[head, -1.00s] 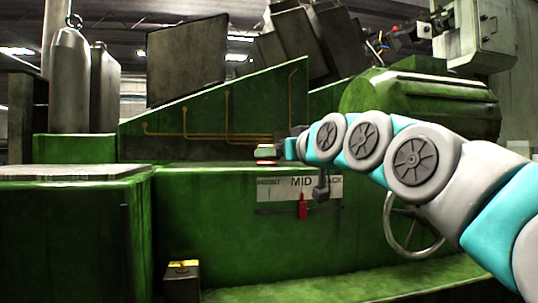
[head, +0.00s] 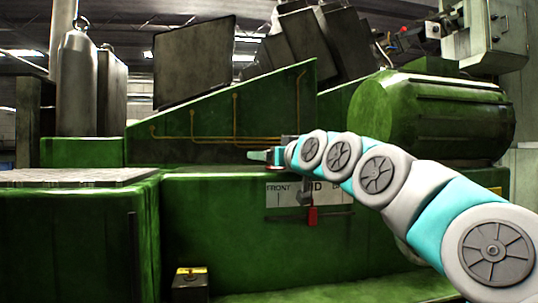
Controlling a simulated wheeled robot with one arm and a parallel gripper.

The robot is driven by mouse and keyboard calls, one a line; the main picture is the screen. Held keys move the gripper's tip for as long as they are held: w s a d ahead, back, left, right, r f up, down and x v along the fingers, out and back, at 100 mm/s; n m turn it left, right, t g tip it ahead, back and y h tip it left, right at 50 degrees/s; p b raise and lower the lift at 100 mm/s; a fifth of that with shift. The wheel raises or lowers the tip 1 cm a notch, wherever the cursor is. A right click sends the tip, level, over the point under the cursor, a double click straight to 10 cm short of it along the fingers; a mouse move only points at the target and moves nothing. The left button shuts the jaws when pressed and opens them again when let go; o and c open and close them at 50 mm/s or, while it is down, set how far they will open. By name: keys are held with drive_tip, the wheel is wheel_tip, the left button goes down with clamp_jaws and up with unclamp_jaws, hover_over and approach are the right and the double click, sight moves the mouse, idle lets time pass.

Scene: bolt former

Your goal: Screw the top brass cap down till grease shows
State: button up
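My gripper (head: 262,156) is at the end of my teal and grey arm, small and far off. It points left, just above the ledge of the green machine (head: 215,225). Its teal tip shows in front of the sloped green panel, with a small red patch just below it. I cannot make out a brass cap, grease, or whether the fingers hold anything. Thin brass-coloured lines (head: 235,118) run along the panel and down towards the gripper, with small round ends at their upper left.
A big green drum-shaped housing (head: 430,112) stands right, behind my arm. A yellow-topped box (head: 190,280) is low left. A flat plate (head: 80,177) tops the left block.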

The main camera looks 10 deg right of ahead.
drive_tip(key=shift+c, duration=0.2)
clamp_jaws()
idle(0.5)
